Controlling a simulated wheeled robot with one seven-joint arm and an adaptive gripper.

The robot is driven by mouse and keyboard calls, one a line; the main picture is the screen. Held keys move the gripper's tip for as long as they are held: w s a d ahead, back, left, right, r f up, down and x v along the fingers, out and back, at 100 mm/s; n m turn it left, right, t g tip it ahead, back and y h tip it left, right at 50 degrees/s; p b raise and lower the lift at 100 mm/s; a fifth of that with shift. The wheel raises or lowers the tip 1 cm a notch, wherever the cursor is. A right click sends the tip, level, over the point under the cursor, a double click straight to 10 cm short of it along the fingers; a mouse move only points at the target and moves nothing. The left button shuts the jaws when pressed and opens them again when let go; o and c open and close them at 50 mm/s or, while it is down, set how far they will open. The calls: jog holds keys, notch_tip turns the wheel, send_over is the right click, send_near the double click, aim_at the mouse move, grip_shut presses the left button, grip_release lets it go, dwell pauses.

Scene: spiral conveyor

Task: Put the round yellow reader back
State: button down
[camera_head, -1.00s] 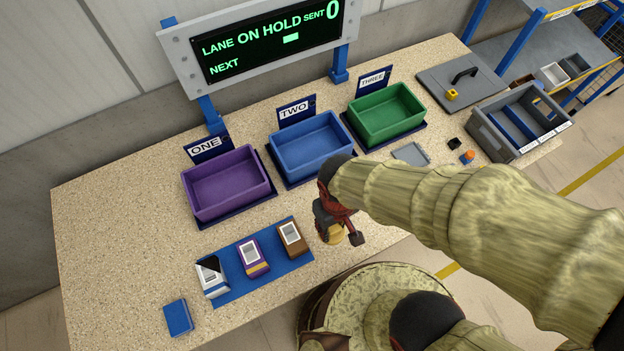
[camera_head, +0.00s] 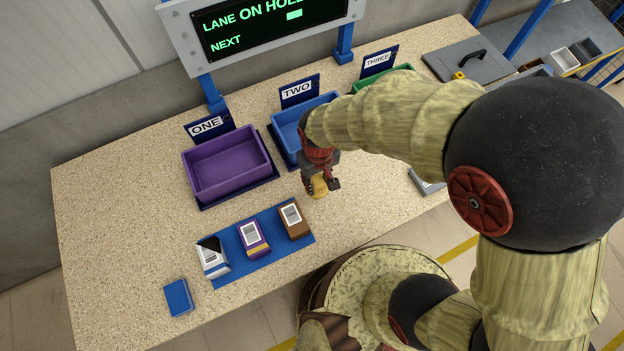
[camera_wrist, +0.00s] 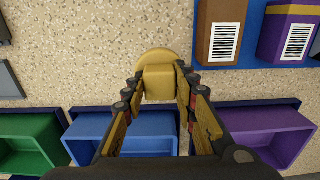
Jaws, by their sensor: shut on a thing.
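The round yellow reader (camera_wrist: 158,80) is between the fingers of my gripper (camera_wrist: 157,95) in the wrist view. My gripper is shut on its block-shaped upper part, and the round base shows beyond it. In the head view my gripper (camera_head: 321,187) holds the yellow reader (camera_head: 318,188) over the speckled bench, in front of the blue bin. I cannot tell how high the reader is above the bench. My arm hides much of the right side of the bench.
Purple bin ONE (camera_head: 228,165), blue bin TWO (camera_head: 287,133) and green bin THREE (camera_head: 378,80) stand along the back. A blue mat (camera_head: 270,232) holds a white-blue, a purple and a brown box. A blue pad (camera_head: 178,297) lies front left. A grey lid (camera_head: 465,60) lies back right.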

jog(key=f, duration=0.1)
jog(key=w+a+f, duration=0.1)
jog(key=w+f, duration=0.1)
jog(key=shift+w+a+f, duration=0.2)
jog(key=shift+w+f, duration=0.05)
jog(key=shift+f, duration=0.1)
jog(key=shift+w+a+f+b, duration=0.1)
jog(key=shift+w+f+b, duration=0.1)
jog(key=shift+f, duration=0.65)
jog(key=shift+w+a+f+b, duration=0.1)
jog(key=shift+w+f+b, duration=0.05)
jog(key=shift+f, duration=0.7)
jog(key=shift+f, duration=0.1)
jog(key=shift+f, duration=0.1)
jog(key=c, duration=1.5)
grip_release()
jog(key=shift+o, duration=0.4)
notch_tip(320, 180, up, 8)
jog(key=shift+w+p, duration=0.15)
jog(key=shift+p, duration=0.25)
